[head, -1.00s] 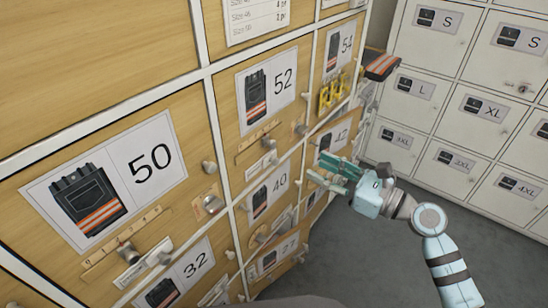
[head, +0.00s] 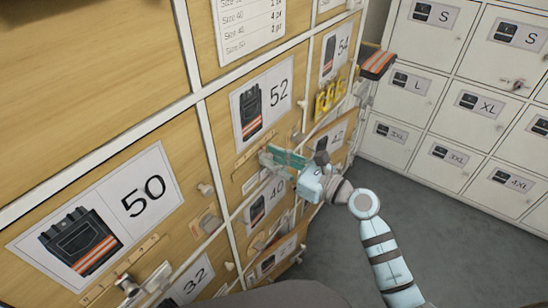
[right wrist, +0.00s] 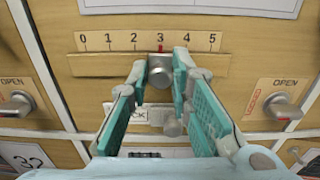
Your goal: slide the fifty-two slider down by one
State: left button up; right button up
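The fifty-two door (head: 261,98) is in the middle of the head view, with its slider strip below the label. In the right wrist view the strip (right wrist: 110,64) is numbered 0 to 5. The slider knob (right wrist: 160,72) stands under the red-marked 3. My right gripper (head: 268,157) is at this strip; in its wrist view the fingertips (right wrist: 160,64) stand on either side of the knob, with small gaps showing, so it looks open. Part of the strip's lower edge is behind the fingers. My left gripper is not in view.
An OK plate (right wrist: 141,116) and a round knob (right wrist: 172,126) sit under the strip, between the fingers. OPEN latches (right wrist: 281,106) flank it. Doors 50 (head: 95,220) and 40 (head: 266,199) are close by. Yellow tags (head: 330,97) hang near 54. Open floor lies right.

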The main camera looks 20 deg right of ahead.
grip_shut()
jog(key=shift+s+a+r+p, duration=0.1)
jog(key=shift+s+a+p, duration=0.7)
jog(key=shift+a+p, duration=0.1)
jog(key=shift+a, duration=0.1)
jog(key=o, duration=0.7)
grip_release()
jog(key=shift+c, duration=0.2)
